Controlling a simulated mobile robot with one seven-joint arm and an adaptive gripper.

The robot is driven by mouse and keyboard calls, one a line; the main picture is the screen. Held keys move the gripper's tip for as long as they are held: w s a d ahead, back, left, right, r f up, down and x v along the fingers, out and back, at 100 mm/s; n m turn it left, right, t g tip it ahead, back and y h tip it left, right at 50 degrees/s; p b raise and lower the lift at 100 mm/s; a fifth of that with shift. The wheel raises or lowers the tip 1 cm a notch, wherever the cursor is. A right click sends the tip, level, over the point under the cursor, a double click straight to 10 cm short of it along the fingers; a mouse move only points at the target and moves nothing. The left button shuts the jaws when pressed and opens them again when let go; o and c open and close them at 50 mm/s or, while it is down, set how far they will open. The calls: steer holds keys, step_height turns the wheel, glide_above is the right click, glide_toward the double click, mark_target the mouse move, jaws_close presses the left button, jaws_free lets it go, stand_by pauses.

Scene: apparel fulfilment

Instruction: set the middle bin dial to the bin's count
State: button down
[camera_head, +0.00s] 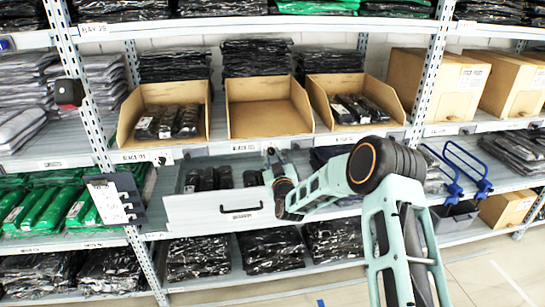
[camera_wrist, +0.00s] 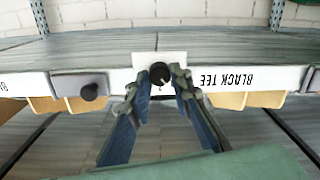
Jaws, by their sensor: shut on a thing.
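The middle bin (camera_head: 262,118) is an open cardboard tray on the shelf, and its floor looks bare. My gripper (camera_head: 272,156) is at the shelf edge below that bin's right part. In the wrist view, which is upside down, the two fingers of my gripper (camera_wrist: 160,85) close around a black round dial (camera_wrist: 159,72) on a white plate. The dial's pointer and markings are too small to read. The dial is hidden by my gripper in the head view. A "BLACK TEE" label (camera_wrist: 222,80) sits beside it.
The left bin (camera_head: 130,115) and right bin (camera_head: 320,105) hold several dark packets. Another dark knob (camera_wrist: 90,91) is on the shelf edge. A pulled-out drawer (camera_head: 200,215) with dark packets juts out below my gripper. A rack post (camera_head: 430,75) stands at the right.

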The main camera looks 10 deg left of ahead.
steer(key=n+b, duration=0.1)
steer(key=b, duration=0.2)
steer(key=n+b, duration=0.2)
steer(key=b, duration=0.1)
steer(key=shift+a+f, duration=0.1)
steer(key=shift+f, duration=0.15)
steer(key=n+b, duration=0.3)
steer(key=shift+r+b, duration=0.1)
steer(key=shift+b, duration=0.3)
steer(key=shift+r+n+b, duration=0.15)
steer(key=shift+n+b, duration=0.7)
steer(key=shift+n, duration=0.05)
steer(key=c, duration=1.7)
jaws_free()
steer(key=shift+c, duration=0.2)
